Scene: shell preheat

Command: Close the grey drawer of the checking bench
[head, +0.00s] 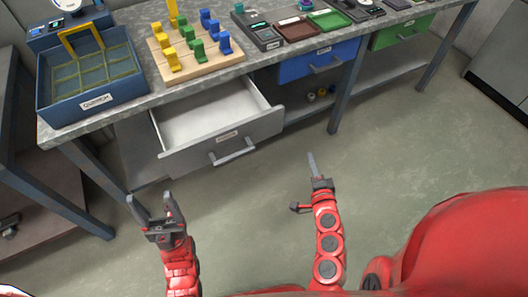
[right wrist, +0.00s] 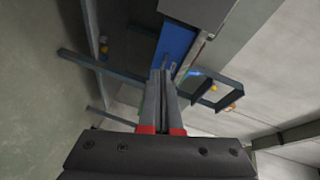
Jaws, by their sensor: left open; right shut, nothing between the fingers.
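The grey drawer (head: 225,140) of the checking bench (head: 110,125) is pulled well out in the head view. Its white inside is empty, and its bar handle (head: 232,153) and a small label are on the front. My left gripper (head: 156,203) is open and empty, below and to the left of the drawer front, apart from it. My right gripper (head: 312,163) is shut and empty, to the right of the handle and apart from the drawer.
The blue drawer (head: 318,62) and green drawer (head: 402,30) look shut. A blue bin (head: 95,100), a peg board (head: 200,66) and small trays stand on the bench top. A bench leg (head: 345,95) stands right of the grey drawer. Open floor (head: 400,150) lies before the bench.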

